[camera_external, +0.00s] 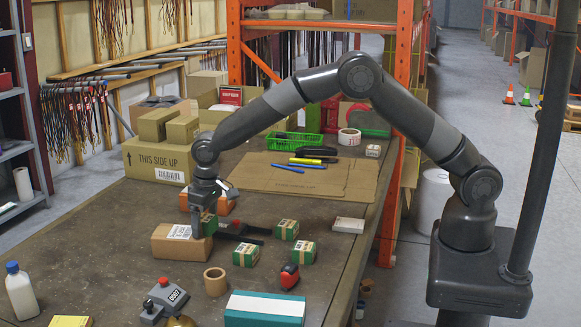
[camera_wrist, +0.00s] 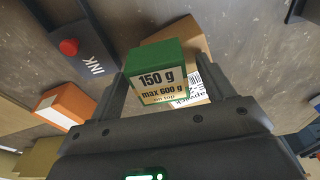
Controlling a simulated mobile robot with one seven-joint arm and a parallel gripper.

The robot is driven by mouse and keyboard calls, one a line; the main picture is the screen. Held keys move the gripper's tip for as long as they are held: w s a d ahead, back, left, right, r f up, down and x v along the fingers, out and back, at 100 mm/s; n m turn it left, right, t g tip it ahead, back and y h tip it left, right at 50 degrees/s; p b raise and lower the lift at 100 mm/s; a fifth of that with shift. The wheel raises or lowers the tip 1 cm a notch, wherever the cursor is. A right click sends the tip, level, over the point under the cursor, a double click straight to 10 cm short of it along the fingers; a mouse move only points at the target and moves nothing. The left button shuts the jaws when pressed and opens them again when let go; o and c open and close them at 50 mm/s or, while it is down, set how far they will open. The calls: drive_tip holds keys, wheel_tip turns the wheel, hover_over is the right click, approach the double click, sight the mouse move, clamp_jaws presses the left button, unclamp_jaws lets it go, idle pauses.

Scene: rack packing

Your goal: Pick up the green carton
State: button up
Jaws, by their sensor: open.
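More green-topped cartons stand to the right: one (camera_external: 286,229) behind, one (camera_external: 303,252) farther right, one (camera_external: 246,254) in front.
Nearby are a tape roll (camera_external: 215,282), a red and black tool (camera_external: 289,276), a grey device with a red button (camera_external: 165,297), a teal and white box (camera_external: 265,308) and a white box (camera_external: 347,225). A cardboard sheet (camera_external: 330,180) and green basket (camera_external: 293,144) lie farther back.

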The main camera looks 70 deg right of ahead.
sight(203, 217)
drive_tip(key=shift+c, duration=0.5)
drive_tip(key=c, duration=1.1)
drive_tip(key=shift+r, duration=0.1)
drive_tip(key=shift+r, duration=0.45)
drive_tip(key=r, duration=0.2)
drive_tip(key=d+r, duration=0.1)
drive_tip(key=shift+r, duration=0.4)
drive_tip(key=s+d+r, duration=0.3)
drive_tip(key=d+r, duration=0.3)
drive_tip(key=d, duration=0.4)
drive_tip(key=w+a+f, duration=0.1)
drive_tip(key=a+f, duration=0.1)
drive_tip(key=a, duration=0.1)
drive_tip(key=w+a+f, duration=0.1)
drive_tip(key=a+f, duration=0.1)
drive_tip(key=a, duration=0.2)
drive_tip(key=w+a+f, duration=0.1)
drive_tip(key=a+f, duration=0.1)
drive_tip(key=a, duration=0.2)
drive_tip(key=shift+f, duration=2.25)
